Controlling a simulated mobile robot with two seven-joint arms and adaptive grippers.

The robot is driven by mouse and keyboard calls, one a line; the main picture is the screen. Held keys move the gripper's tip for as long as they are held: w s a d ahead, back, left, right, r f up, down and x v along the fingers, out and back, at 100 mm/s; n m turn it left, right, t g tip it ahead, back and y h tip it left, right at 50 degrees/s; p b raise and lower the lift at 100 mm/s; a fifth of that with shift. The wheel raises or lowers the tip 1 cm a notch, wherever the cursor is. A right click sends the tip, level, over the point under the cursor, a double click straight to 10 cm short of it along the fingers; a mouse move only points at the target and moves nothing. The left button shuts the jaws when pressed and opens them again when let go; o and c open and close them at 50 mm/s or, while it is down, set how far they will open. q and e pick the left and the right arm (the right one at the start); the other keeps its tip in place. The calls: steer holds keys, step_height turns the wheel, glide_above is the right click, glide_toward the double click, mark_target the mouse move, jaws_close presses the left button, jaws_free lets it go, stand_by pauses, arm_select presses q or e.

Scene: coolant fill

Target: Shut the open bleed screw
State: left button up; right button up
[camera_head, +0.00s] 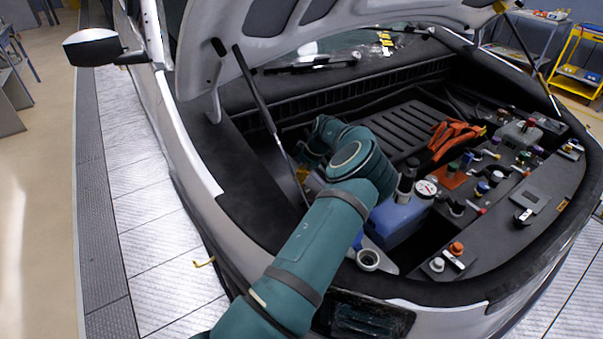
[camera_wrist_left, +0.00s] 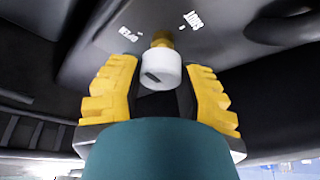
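In the left wrist view, the bleed screw (camera_wrist_left: 160,69) has a white round head with a dark slot and a brass stem. A gap shows between each finger and the head. In the head view, only a bit of yellow of my left gripper (camera_head: 302,173) shows behind my green arm, and the screw is hidden there. My right gripper is in neither view.
The raised hood and its strut (camera_head: 257,90) stand close to my left arm. A blue reservoir (camera_head: 397,218) with a gauge (camera_head: 426,188), orange gloves (camera_head: 455,136) and several caps lie to the right. A yellow cart (camera_head: 577,72) stands at the back right.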

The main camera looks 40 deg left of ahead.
arm_select(q)
steer(key=shift+m, duration=0.4)
steer(key=m+t, duration=0.2)
steer(key=m, duration=0.2)
steer(key=shift+s, duration=0.1)
steer(key=m+t+b, duration=0.1)
steer(key=m, duration=0.3)
steer(key=shift+f, duration=0.1)
steer(key=m+t+b, duration=0.1)
steer(key=m, duration=0.2)
steer(key=shift+m+t+h, duration=0.3)
steer(key=shift+h, duration=0.1)
steer(key=m+t+h+b, duration=0.1)
steer(key=m+b, duration=0.1)
steer(key=m, duration=0.2)
steer(key=shift+b, duration=0.3)
steer(key=shift+m, duration=0.3)
steer(key=o, duration=1.2)
steer(key=shift+c, duration=0.2)
